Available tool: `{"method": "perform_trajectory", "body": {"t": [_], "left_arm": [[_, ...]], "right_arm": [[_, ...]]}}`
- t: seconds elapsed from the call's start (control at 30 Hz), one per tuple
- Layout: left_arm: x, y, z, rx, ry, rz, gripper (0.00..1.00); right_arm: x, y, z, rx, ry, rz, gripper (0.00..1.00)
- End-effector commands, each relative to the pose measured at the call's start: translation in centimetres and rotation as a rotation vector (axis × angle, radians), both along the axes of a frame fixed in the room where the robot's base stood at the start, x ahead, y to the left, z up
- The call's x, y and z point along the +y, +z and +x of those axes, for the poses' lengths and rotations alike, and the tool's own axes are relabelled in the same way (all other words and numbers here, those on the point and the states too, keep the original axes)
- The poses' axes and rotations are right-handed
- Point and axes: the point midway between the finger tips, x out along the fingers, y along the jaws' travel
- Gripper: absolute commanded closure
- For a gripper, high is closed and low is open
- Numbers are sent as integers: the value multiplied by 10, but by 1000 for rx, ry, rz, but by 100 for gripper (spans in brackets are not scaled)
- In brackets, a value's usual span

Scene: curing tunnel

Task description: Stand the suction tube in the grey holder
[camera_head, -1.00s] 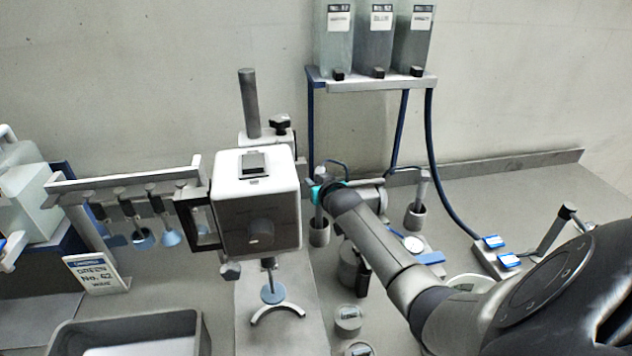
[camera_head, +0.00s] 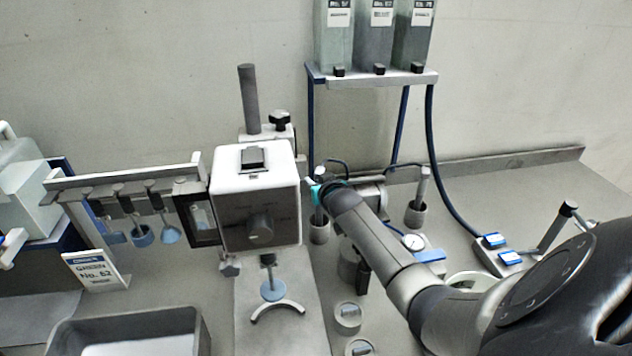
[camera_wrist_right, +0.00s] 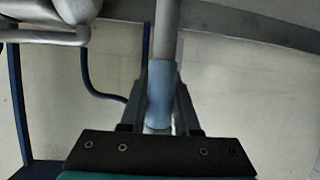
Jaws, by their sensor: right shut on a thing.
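My right arm reaches in from the right in the head view, and its teal-marked right gripper (camera_head: 314,190) is beside the white machine head. In the right wrist view the gripper (camera_wrist_right: 160,112) is shut on the suction tube (camera_wrist_right: 166,35), a grey tube with a light blue sleeve between the fingers. In the head view the tube (camera_head: 319,213) stands about upright, its lower end at the mouth of a grey cup-shaped holder (camera_head: 320,235). I cannot tell how deep it sits in it. My left gripper is out of view.
A similar grey cup with a rod (camera_head: 416,214) stands right of the arm. The white machine head (camera_head: 256,180) is close on the left. A grey bin (camera_head: 190,325) is at the front left.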

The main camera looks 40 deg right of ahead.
Motion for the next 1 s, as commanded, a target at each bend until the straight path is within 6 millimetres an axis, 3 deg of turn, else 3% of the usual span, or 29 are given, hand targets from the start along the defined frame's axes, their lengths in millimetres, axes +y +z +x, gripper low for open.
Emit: {"method": "perform_trajectory", "body": {"t": [0.03,0.07,0.33,0.53,0.83,1.0], "left_arm": [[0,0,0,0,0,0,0],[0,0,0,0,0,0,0],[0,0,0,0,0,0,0],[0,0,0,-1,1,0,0],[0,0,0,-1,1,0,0],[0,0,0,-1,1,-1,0]], "right_arm": [[0,1,0,-1,0,0,100],[0,1,0,-1,0,0,68],[0,0,0,0,0,0,37],[0,0,0,0,0,0,35],[0,-1,0,2,0,1,1],[0,0,0,1,0,0,0]]}}
